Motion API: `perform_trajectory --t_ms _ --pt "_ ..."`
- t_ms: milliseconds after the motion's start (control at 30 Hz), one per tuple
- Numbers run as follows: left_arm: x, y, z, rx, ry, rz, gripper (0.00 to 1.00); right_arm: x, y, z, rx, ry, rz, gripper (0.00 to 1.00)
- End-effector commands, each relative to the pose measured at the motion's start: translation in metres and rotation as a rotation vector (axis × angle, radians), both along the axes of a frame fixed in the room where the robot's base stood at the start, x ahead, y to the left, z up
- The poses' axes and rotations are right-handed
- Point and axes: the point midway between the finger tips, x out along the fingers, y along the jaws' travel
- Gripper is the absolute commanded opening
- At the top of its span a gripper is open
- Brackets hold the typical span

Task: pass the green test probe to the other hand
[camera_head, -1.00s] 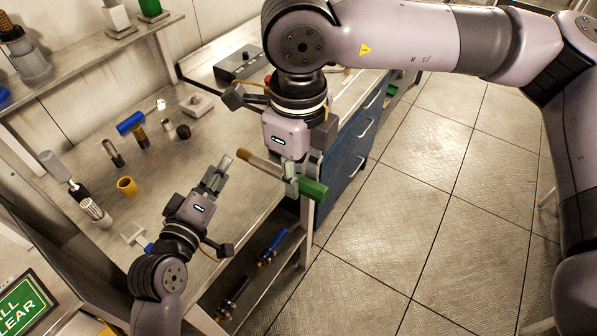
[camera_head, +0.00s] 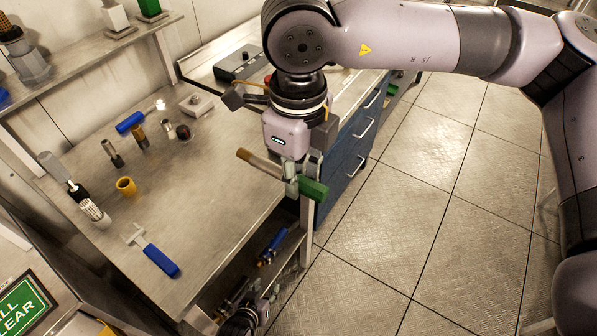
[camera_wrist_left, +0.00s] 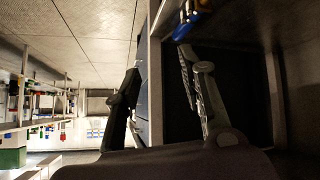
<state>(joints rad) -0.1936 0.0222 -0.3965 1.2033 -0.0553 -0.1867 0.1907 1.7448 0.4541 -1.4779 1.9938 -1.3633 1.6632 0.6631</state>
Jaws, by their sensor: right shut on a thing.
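The green test probe has a green handle (camera_head: 314,190) and a brown rod (camera_head: 258,163). My right gripper (camera_head: 291,178) is shut on it around the middle, just off the front edge of the bench in the head view. The rod points left over the bench and the handle points right. My left gripper (camera_head: 243,312) is low at the bottom of the head view, by the lower shelf and well below the probe, mostly hidden there. In the left wrist view its fingers (camera_wrist_left: 160,85) stand apart with nothing between them.
A blue-handled tool (camera_head: 270,246) lies on the lower shelf; blue also shows near my left fingers in the wrist view (camera_wrist_left: 188,27). On the bench are a blue-handled scraper (camera_head: 161,261), a yellow cup (camera_head: 126,186) and several small parts. The bench's front middle is clear.

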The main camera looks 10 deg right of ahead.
Motion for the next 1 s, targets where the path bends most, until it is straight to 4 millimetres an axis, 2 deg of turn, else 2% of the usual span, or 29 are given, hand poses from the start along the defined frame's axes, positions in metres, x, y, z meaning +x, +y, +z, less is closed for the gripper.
perform_trajectory --t_ms 33,200,367,500,600,733,867,1000 --pt "-0.017 0.013 -0.021 0.029 0.047 0.003 0.37 0.0 0.0 0.0 0.0 0.0 0.0 0.0" --pt "-0.076 0.057 -0.08 0.115 0.192 0.014 0.37 0.0 0.0 0.0 0.0 0.0 0.0 0.0" --pt "-0.14 0.096 -0.124 0.19 0.33 0.019 0.37 0.0 0.0 0.0 0.0 0.0 0.0 0.0" --pt "-0.202 0.13 -0.154 0.247 0.452 0.024 0.37 0.0 0.0 0.0 0.0 0.0 0.0 0.0" --pt "-0.241 0.151 -0.168 0.281 0.528 0.025 0.37 0.0 0.0 0.0 0.0 0.0 0.0 0.0" --pt "-0.283 0.17 -0.179 0.312 0.605 0.027 0.37 0.0 0.0 0.0 0.0 0.0 0.0 0.0" --pt "-0.307 0.18 -0.183 0.329 0.65 0.026 0.37 0.0 0.0 0.0 0.0 0.0 0.0 0.0" --pt "-0.316 0.185 -0.185 0.334 0.667 0.026 0.37 0.0 0.0 0.0 0.0 0.0 0.0 0.0"
